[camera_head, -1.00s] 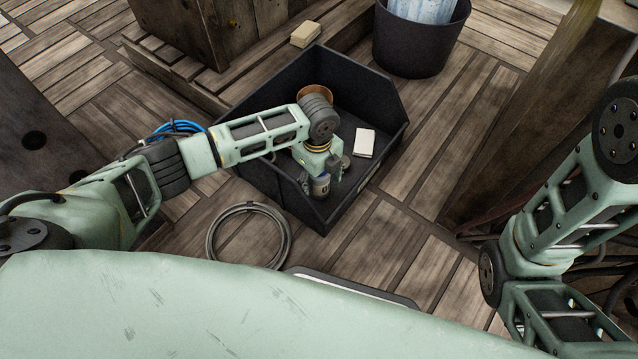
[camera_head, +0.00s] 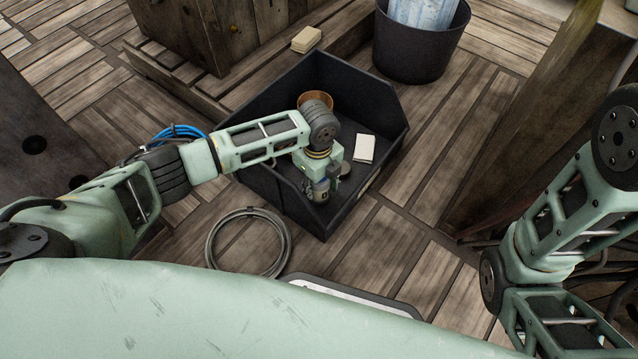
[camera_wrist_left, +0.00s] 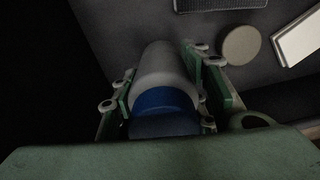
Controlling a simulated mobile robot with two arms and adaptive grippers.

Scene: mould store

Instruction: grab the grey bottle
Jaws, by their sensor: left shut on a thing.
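The grey bottle (camera_wrist_left: 163,75) shows in the left wrist view as a grey cylinder with a blue band or cap at its near end. My left gripper (camera_wrist_left: 160,90) is shut on it, with green finger pads on both sides. In the head view my left gripper (camera_head: 319,188) is down inside the dark bin (camera_head: 362,212), near its front corner. The bottle is mostly hidden there behind the gripper. My right arm stands at the right edge of the head view, and its gripper is out of view.
The bin also holds a white box (camera_head: 365,148), a brown pot (camera_head: 316,98) and a round tan disc (camera_wrist_left: 241,44). A coiled grey cable (camera_head: 248,243) lies on the floor before the bin. A dark bucket (camera_head: 418,50) stands behind. Floor to the right is clear.

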